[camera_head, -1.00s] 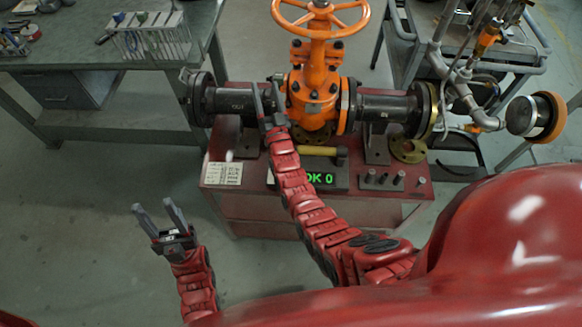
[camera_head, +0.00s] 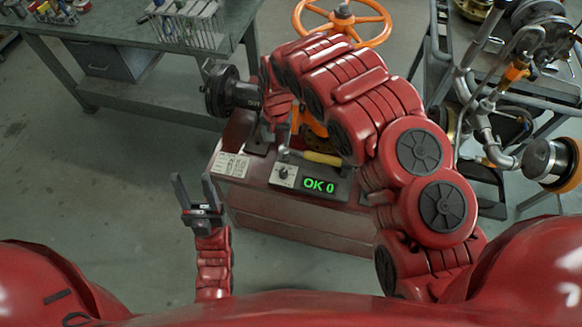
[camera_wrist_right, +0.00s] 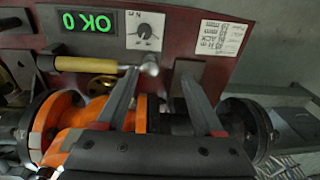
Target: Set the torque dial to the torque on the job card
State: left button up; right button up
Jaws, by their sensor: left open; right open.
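The torque dial (camera_head: 284,174) is a small black knob on a white plate, left of a green display (camera_head: 319,185) reading "OK 0". The dial also shows upside down in the right wrist view (camera_wrist_right: 145,31). The job card (camera_head: 231,165) lies left of it on the red bench top; its upside-down print (camera_wrist_right: 213,38) is too small to read surely. My right gripper (camera_wrist_right: 160,74) is open, its fingers pointing toward the dial but apart from it. In the head view my right arm mostly hides it. My left gripper (camera_head: 192,180) is open and empty, left of the bench.
A hammer (camera_wrist_right: 105,65) with a yellow handle lies behind the dial, its head near my right fingertips. The orange valve (camera_head: 350,22) and its dark pipe flange (camera_head: 222,90) stand behind. A grey workbench (camera_head: 130,45) is at back left, a pipe cart at right.

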aim_at(283, 172)
jog(key=shift+g+h, duration=0.3)
jog(key=shift+g, duration=0.1)
jog(key=f, duration=0.4)
jog(key=s+d+f, duration=0.1)
jog(key=f, duration=0.4)
jog(key=s+f+b, duration=0.1)
jog(key=f, duration=0.4)
jog(key=shift+s+d+f, duration=0.2)
jog(key=shift+d, duration=0.1)
jog(key=shift+f, duration=0.85)
grip_shut()
